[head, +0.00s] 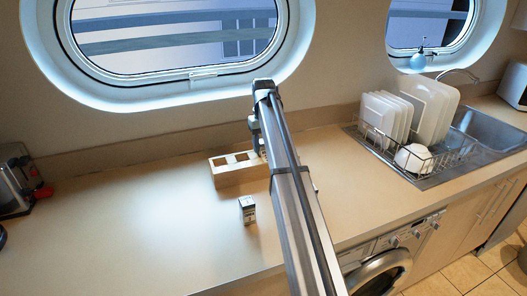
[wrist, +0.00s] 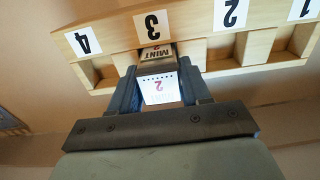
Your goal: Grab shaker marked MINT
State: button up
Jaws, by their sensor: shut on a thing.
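The shaker marked MINT (wrist: 158,86) is between the two fingers of my gripper (wrist: 160,92) in the wrist view.
Another small white-and-dark shaker (head: 247,209) stands on the counter in front of the rack, its label too small to read. A dish rack with plates (head: 412,140) and a sink (head: 490,130) are to the right. The left counter (head: 130,225) is mostly clear.

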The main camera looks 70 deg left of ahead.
jog(key=shift+c, duration=1)
jog(key=shift+r, duration=0.1)
